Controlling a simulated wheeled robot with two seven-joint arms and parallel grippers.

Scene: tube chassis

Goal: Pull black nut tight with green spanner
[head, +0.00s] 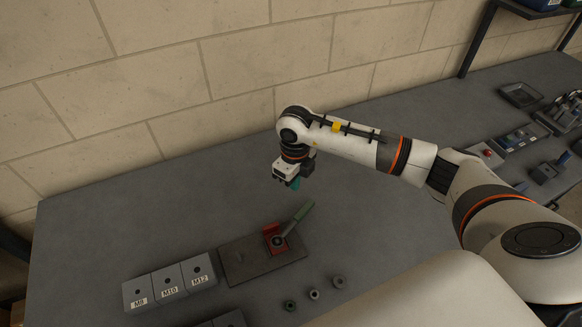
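The green spanner (304,212) has its handle slanting up to the right, and its grey shaft runs down to a red block (269,231). Its head sits at a small dark round part (278,241) at the block, which looks like the black nut; the head's exact fit around it is too small to tell. The block stands on a dark plate (238,263). My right gripper (289,184) hangs above the bench, behind the spanner handle and apart from it. My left gripper is not in view.
Grey boxes labelled M8 (137,291), M10 (168,281) and M12 (198,270) stand left of the plate. Three loose nuts (314,294) lie in front of it. Tools and a tray (520,95) are at far right. The bench behind the plate is clear up to the wall.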

